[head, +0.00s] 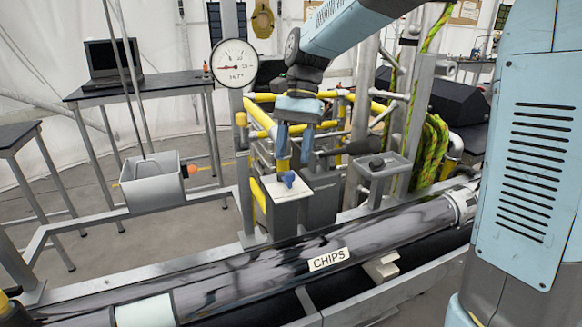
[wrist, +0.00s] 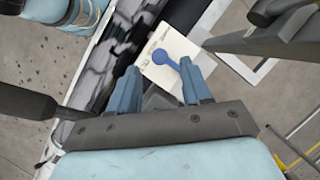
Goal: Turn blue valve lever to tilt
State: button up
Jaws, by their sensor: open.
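The blue valve lever (head: 287,178) sits on top of a pale square plate (head: 284,196) in the head view. In the wrist view the lever (wrist: 176,62) has a round knob end at the upper left and a bar running down and right toward my right finger. The plate (wrist: 150,70) lies beneath it. My gripper (head: 294,150) points down above the plate, fingers apart. In the wrist view my gripper (wrist: 160,85) is open, with the lever's lower end near the right finger. I cannot tell whether they touch.
A pressure gauge (head: 233,64) stands on a post at the left of my gripper. Yellow pipes (head: 262,116) and a green hose (head: 434,160) are close behind. A grey box (head: 152,182) stands at the left.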

aim_at(290, 173)
jog(key=shift+x, duration=2.15)
jog(key=shift+r, duration=0.1)
grip_shut()
